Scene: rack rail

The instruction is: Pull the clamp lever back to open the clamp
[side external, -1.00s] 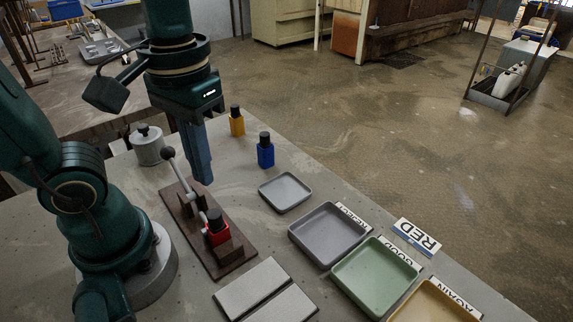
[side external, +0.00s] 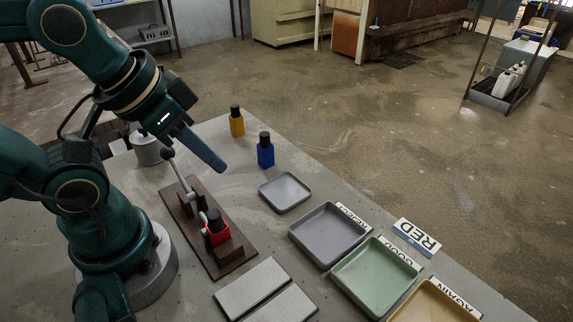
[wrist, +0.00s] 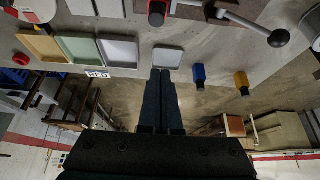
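The clamp lever (side external: 179,174) is a grey rod with a dark ball knob, leaning up and to the left from the brown clamp base (side external: 232,262). In the wrist view the lever knob (wrist: 279,38) is at the upper right. A red bottle with a black cap (side external: 217,234) sits in the clamp; its red part shows at the wrist view's top edge. My gripper (side external: 222,168) is tilted, its fingers pointing down and right, to the right of the lever and apart from it. In the wrist view its fingers (wrist: 160,72) are together with nothing between them.
A blue bottle (side external: 265,153) and a yellow bottle (side external: 236,122) stand behind the clamp. A small grey tray (side external: 285,192) and several larger trays lie to the right. A white pot (side external: 147,150) stands left of the lever. Grey plates (side external: 252,287) lie in front.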

